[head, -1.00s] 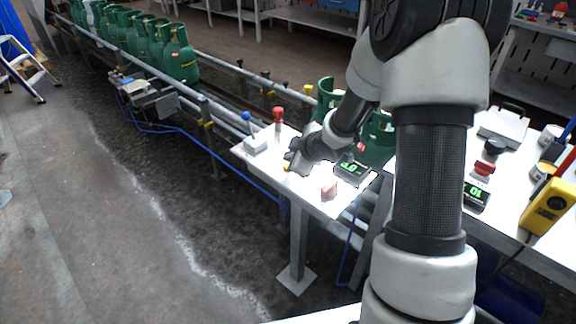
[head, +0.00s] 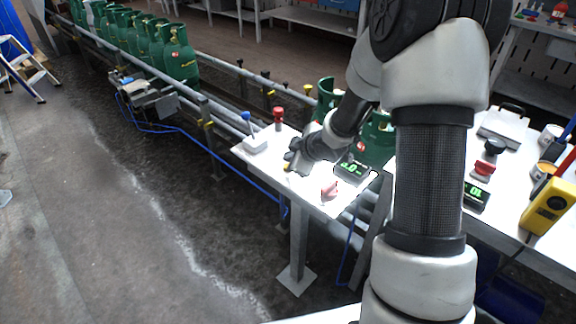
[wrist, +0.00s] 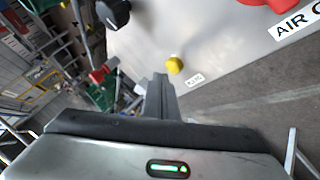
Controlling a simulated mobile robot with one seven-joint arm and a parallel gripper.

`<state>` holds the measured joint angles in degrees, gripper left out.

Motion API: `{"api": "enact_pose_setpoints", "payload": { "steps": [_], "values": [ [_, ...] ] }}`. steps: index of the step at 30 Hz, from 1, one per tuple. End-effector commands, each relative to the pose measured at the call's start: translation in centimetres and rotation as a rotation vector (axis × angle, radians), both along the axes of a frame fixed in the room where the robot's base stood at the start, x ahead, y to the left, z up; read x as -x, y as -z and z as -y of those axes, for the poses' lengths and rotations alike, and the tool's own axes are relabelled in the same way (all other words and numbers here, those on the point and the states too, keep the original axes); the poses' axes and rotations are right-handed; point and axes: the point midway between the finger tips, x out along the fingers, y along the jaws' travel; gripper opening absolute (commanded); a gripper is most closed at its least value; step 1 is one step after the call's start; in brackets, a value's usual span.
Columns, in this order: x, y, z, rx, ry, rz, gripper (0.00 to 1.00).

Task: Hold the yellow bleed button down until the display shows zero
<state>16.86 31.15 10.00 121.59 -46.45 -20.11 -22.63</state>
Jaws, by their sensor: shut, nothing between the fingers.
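The yellow bleed button (wrist: 174,65) stands on a pale panel beside a small printed label (wrist: 195,80) in the wrist view. In the head view the button (head: 287,168) is a small yellow spot on the white table, just below my gripper (head: 291,161). In the wrist view the shut fingers (wrist: 160,76) end close to the button, slightly left of and below it in the picture. I cannot tell whether they touch it. A small black display with green digits (head: 350,168) sits right of my gripper. A zero seems visible, but the full reading is unclear.
A blue-knobbed lever (head: 247,116) and a red knob (head: 278,113) stand at the table's back left. A red part (head: 330,189) is near the front. Green cylinders (head: 377,137) stand behind the display. A second display (head: 475,196) is on the right-hand bench.

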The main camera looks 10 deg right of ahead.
Motion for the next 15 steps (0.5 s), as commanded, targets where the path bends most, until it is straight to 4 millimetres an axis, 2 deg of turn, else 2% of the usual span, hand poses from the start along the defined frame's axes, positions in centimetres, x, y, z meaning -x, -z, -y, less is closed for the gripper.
{"api": "enact_pose_setpoints", "payload": {
  "steps": [6, 15],
  "values": [
    [0.01, 0.87, 0.01, -0.001, 0.001, 0.0, 0.0],
    [0.0, 0.81, 0.01, 0.0, 0.0, 0.0, 0.0]
  ]
}}
